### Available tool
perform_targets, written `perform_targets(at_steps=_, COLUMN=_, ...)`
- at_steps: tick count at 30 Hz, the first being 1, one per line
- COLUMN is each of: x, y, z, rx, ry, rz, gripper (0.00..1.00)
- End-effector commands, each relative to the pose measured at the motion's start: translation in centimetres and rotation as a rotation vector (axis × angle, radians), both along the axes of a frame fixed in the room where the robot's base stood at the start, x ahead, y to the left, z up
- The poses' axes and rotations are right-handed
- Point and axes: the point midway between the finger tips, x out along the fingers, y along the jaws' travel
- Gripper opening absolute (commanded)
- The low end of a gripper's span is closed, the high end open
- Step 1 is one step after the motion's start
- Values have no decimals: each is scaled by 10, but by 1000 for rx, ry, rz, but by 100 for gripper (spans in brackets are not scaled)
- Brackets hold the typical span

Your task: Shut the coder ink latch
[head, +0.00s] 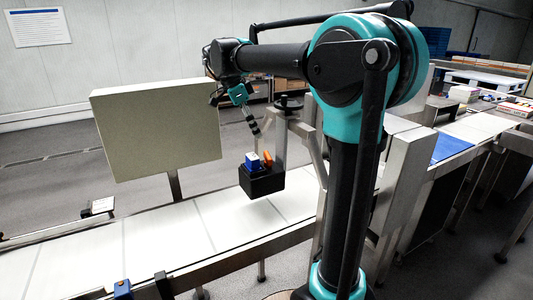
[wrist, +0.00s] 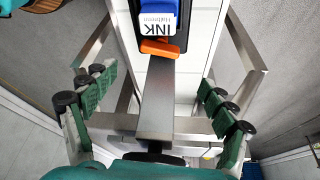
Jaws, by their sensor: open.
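The coder (head: 262,182) is a black box above the white conveyor. A blue ink cartridge (head: 253,164) with a white top sits in it. Its label reading INK shows in the wrist view (wrist: 157,22). The orange latch (head: 267,158) sticks up beside the cartridge in the head view. In the wrist view the latch (wrist: 159,48) lies just below the cartridge's label, slightly tilted. My gripper (head: 258,131) is above the coder, apart from the latch. In the wrist view my gripper (wrist: 153,78) has its green fingers wide apart, with nothing held between them.
A metal bracket bar (wrist: 158,100) runs from the coder between my fingers. Its steel frame (head: 305,132) stands right of the coder. A large pale panel (head: 158,130) stands left of my gripper. The conveyor belt (head: 165,236) is bare on the left.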

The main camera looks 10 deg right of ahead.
Motion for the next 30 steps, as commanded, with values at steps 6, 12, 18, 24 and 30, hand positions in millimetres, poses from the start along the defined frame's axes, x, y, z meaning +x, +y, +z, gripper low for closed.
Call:
perform_targets(at_steps=6, x=1, y=-18, z=-41, rx=-1, ry=0, rz=-3, gripper=84)
perform_targets(at_steps=12, x=1, y=-31, z=-74, rx=0, ry=-1, rz=-3, gripper=84)
perform_targets(at_steps=18, x=2, y=-39, z=-93, rx=0, ry=-1, rz=-2, gripper=84)
perform_targets(at_steps=24, x=2, y=-41, z=-99, rx=-1, ry=-1, rz=-1, gripper=84)
perform_targets(at_steps=30, x=2, y=-41, z=-99, rx=-1, ry=-1, rz=-1, gripper=83)
